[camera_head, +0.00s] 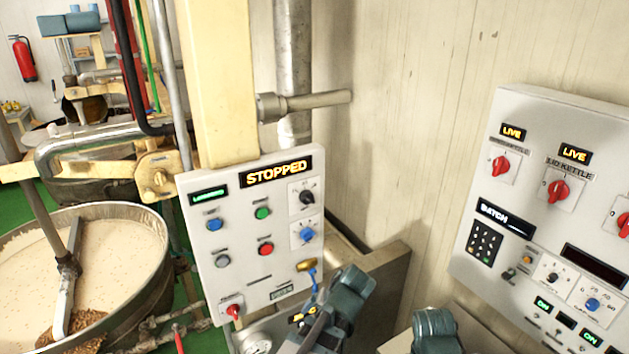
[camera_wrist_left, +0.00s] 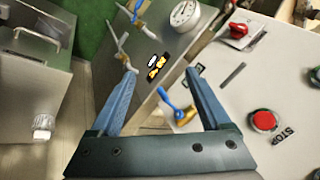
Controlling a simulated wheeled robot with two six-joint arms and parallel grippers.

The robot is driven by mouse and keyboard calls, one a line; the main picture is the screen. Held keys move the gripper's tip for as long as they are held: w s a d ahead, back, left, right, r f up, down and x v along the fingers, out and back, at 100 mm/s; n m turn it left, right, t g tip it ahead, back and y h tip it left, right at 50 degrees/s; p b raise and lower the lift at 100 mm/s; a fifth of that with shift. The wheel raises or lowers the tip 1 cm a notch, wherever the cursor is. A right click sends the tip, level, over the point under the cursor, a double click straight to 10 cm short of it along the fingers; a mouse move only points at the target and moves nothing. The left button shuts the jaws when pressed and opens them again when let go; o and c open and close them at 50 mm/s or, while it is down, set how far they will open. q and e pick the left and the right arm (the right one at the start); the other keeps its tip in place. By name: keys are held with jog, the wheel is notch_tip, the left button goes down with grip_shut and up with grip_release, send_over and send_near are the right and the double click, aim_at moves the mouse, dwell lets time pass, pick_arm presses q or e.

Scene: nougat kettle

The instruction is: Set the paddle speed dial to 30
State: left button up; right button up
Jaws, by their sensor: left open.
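The near control panel (camera_head: 250,235) reads STOPPED. It carries a black dial (camera_head: 307,197) at the upper right and a blue dial (camera_head: 306,234) below it. The labels are too small to tell which is the paddle speed dial, and the settings are unreadable. My left gripper (camera_wrist_left: 160,75) is open and empty. In the head view its arm is below the panel's lower right corner. In the left wrist view the panel face (camera_wrist_left: 265,75) is to the right, with neither dial visible. My right gripper is not visible.
A brass and blue lever (camera_head: 309,272) sticks out by the panel's lower edge, close to my left gripper. A red stop button (camera_wrist_left: 263,121) is on the panel. A round kettle (camera_head: 150,275) stands left. Another panel (camera_head: 520,190) with several red knobs hangs right.

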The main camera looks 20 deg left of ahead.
pick_arm(q)
jog(key=w+r+t+y, duration=0.4)
jog(key=w+r, duration=0.1)
jog(key=r, duration=0.5)
jog(key=w+d+r+n+t+y, duration=0.1)
jog(key=w+r+t+y, duration=0.3)
jog(key=r, duration=0.6)
jog(key=shift+w+d+r+t+y, duration=0.2)
jog(key=shift+w+r+t+y, duration=0.3)
jog(key=shift+w, duration=0.4)
